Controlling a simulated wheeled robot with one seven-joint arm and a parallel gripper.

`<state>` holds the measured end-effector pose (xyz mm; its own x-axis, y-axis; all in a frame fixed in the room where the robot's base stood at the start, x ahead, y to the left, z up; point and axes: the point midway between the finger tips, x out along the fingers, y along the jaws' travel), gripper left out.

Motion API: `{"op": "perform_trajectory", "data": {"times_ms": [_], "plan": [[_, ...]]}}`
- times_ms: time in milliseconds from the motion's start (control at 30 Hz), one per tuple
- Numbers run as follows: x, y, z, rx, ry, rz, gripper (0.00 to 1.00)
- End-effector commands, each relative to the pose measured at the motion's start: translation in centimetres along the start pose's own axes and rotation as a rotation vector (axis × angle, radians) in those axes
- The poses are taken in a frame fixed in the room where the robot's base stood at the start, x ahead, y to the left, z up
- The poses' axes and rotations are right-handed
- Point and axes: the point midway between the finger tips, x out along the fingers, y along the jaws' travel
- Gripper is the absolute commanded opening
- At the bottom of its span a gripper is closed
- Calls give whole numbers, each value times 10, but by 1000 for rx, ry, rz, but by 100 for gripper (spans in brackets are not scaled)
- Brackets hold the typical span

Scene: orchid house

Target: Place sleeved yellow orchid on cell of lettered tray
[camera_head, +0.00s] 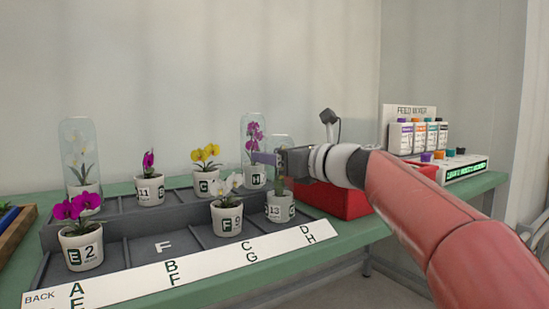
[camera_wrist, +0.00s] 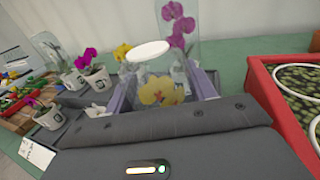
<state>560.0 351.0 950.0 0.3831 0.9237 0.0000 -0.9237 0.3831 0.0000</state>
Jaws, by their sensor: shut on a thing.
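The sleeved yellow orchid is in a white pot marked 13 (camera_head: 276,209). In the wrist view its yellow bloom (camera_wrist: 162,91) shows inside the clear sleeve between my fingers. My gripper (camera_head: 268,159) is shut on this sleeve from the right. The pot is at the front right cell of the grey lettered tray (camera_head: 115,255), by the D and H marks. I cannot tell whether its base touches the cell floor. The front cell with an F on its floor is empty.
Front-row neighbours are a white orchid (camera_head: 228,219) and a magenta orchid (camera_head: 80,245). Behind are a sleeved purple orchid (camera_head: 255,160), an unsleeved yellow orchid (camera_head: 206,168), a magenta-flowered pot (camera_head: 149,188) and a sleeved white orchid (camera_head: 82,160). A red box (camera_head: 345,203) stands right of the tray.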

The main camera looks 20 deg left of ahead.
Motion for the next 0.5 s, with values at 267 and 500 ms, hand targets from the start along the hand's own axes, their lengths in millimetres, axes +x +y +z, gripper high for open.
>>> {"op": "perform_trajectory", "data": {"times_ms": [267,500], "plan": [[0,0,-1,0,0,0,77],[-1,0,1,0,0,-1,77]]}}
